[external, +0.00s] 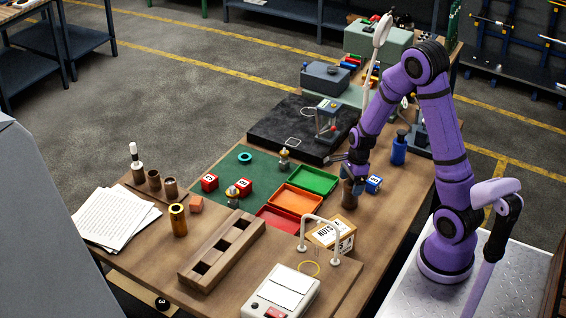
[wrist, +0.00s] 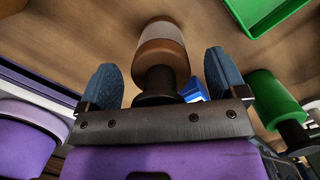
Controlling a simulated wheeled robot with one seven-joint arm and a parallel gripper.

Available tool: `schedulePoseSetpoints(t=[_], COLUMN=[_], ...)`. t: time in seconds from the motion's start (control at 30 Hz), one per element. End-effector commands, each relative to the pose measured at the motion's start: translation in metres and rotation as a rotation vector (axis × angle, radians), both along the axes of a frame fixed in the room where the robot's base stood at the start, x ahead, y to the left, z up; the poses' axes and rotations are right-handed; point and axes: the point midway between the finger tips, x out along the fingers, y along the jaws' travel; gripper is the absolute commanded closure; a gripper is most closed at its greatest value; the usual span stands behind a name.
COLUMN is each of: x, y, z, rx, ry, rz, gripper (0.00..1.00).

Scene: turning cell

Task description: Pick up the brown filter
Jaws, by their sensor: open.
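The brown filter (external: 349,194) stands on the wooden bench, right of the coloured trays, directly below my gripper (external: 354,178). In the wrist view the brown filter (wrist: 160,52) shows a pale band, a brown body and a dark narrower end towards my gripper. My gripper (wrist: 162,85) has its two blue fingers spread, one on each side of the filter, with visible gaps. The dark end lies between the fingers. I cannot tell exactly how deep it sits between them.
A blue block (external: 374,184) stands close right of the filter. Green (external: 314,179), orange (external: 297,199) and red (external: 277,219) trays lie to the left. A NUTS box (external: 331,236) stands in front. A blue cylinder (external: 398,151) stands behind. The wrist view shows a green cylinder (wrist: 273,98) at right.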

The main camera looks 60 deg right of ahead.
Motion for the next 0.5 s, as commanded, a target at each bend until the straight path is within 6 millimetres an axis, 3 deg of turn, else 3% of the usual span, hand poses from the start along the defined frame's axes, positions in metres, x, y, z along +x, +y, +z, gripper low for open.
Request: schedulePoseSetpoints(t=[0.23,0.5], x=[0.0002,0.0002], y=[0.0001,0.0001], z=[-0.0012,-0.0011], rx=[-0.001,-0.001], ry=[-0.001,-0.001], rz=[0.000,0.000], gripper=[0.09,0.69])
